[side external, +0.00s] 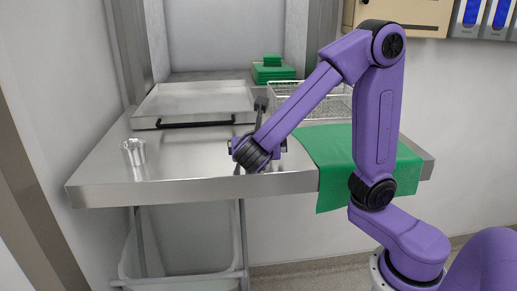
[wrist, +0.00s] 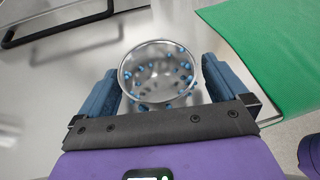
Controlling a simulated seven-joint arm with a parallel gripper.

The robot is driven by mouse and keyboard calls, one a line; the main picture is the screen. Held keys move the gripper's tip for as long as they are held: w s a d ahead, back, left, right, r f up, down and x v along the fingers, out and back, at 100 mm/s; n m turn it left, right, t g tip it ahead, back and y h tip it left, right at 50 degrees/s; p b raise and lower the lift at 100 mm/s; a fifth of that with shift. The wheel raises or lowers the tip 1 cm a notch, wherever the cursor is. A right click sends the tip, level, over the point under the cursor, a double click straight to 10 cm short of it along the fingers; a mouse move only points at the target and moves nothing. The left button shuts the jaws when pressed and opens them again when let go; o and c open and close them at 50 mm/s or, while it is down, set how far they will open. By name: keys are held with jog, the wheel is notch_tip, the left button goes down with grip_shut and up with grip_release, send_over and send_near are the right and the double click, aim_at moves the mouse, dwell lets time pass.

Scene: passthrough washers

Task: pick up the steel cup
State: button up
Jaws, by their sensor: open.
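A small shiny steel cup (side external: 134,158) stands upright at the left end of the steel counter in the side view, well left of my gripper (side external: 243,155). In the wrist view, a round, open-topped steel vessel (wrist: 150,52) with several small blue bits inside lies between the fingers of my gripper (wrist: 160,68). The gripper is open, with a finger on each side of the vessel. I cannot tell whether the fingers touch it. My wrist seems to hide this vessel in the side view, so I cannot tell its height or how it rests.
A flat steel lid or panel with a black handle (side external: 195,123) lies behind on the counter (side external: 190,180). A wire basket (side external: 285,92) and green stacked items (side external: 272,72) stand at the back. A green cloth (side external: 335,170) hangs over the front edge at right.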

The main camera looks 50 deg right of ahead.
jog(key=shift+w+d+f, duration=0.15)
jog(key=shift+w+d, duration=0.05)
jog(key=shift+d, duration=0.15)
jog(key=c, duration=1)
jog(key=shift+c, duration=0.2)
